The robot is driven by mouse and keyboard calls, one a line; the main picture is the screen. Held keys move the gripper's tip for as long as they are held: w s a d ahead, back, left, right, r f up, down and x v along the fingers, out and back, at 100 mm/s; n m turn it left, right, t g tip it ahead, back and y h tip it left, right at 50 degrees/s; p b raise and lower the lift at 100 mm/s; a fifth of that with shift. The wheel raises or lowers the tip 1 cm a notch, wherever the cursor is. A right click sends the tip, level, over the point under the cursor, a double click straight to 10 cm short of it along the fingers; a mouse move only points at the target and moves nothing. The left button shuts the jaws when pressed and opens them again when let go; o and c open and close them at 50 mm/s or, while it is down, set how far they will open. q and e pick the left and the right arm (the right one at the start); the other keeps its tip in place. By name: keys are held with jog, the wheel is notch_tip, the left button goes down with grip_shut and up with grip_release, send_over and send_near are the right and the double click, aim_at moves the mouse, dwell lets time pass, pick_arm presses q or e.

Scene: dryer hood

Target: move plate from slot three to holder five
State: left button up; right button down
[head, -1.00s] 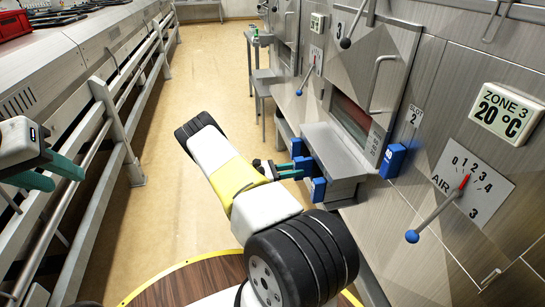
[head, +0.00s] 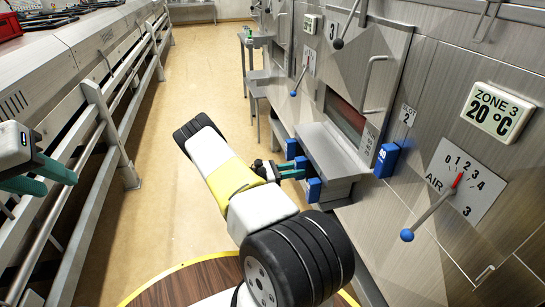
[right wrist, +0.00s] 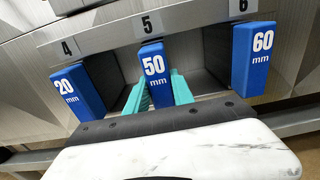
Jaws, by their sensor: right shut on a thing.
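The plate's lower end is hidden behind the gripper body. In the head view my right gripper (head: 300,172) reaches into the holder rack (head: 335,150) from the left. Slot three cannot be made out clearly. My left gripper (head: 60,180) is at the far left, its teal fingers apart, with nothing between them.
Another blue plate (head: 387,160) is at slot two. A lever (head: 430,210) sticks out at right. A railing (head: 105,130) runs along the left.

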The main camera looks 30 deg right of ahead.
jog(key=shift+s+d, duration=0.1)
jog(key=shift+d, duration=0.15)
jog(key=c, duration=1)
grip_release()
jog(key=shift+a, duration=0.15)
jog(key=v, duration=0.7)
jog(key=shift+a, duration=0.25)
